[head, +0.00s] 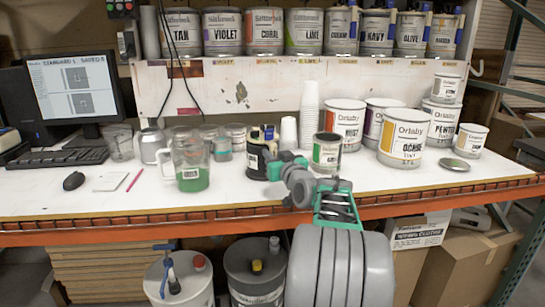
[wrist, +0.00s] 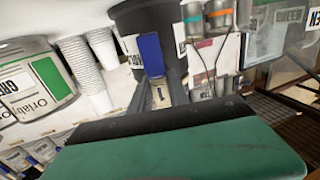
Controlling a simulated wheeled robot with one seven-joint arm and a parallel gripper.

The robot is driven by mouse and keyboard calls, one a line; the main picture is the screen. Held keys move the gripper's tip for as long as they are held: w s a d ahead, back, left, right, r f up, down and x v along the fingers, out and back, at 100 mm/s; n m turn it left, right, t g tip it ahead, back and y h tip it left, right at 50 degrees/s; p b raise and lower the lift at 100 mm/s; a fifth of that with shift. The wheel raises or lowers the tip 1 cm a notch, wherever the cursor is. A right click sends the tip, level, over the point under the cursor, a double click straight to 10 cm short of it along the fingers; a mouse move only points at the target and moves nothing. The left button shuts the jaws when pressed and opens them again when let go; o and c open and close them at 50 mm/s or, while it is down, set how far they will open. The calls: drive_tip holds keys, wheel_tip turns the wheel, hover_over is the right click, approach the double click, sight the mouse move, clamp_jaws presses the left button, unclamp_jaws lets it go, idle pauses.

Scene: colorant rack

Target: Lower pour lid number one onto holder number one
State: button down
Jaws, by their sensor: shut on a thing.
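My gripper (head: 274,163) reaches in low over the bench from the front right, at the black container (head: 256,160). In the wrist view its dark fingers (wrist: 158,98) are shut on a blue handle with a pale tag marked 1, which I take as pour lid number one (wrist: 151,52). The dark container (wrist: 165,22) fills the view right behind the handle. Blue and yellow parts show at its top in the head view. The lid's underside and its contact with the container are hidden. I cannot tell which thing is holder number one.
A green-labelled can (head: 326,152) stands close right of my gripper, with stacked white cups (head: 309,108) behind. A jug of green liquid (head: 189,165) stands left. Large Ortaby cans (head: 403,138) crowd the right. The bench front is mostly clear. A shelf of colour cans (head: 264,32) is above.

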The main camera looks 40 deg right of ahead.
drive_tip(key=shift+f+b, duration=0.55)
drive_tip(key=shift+b, duration=0.25)
idle(0.4)
drive_tip(key=c, duration=1.2)
unclamp_jaws()
drive_tip(key=shift+o, duration=0.2)
drive_tip(key=v, duration=0.8)
drive_tip(key=shift+w, duration=0.1)
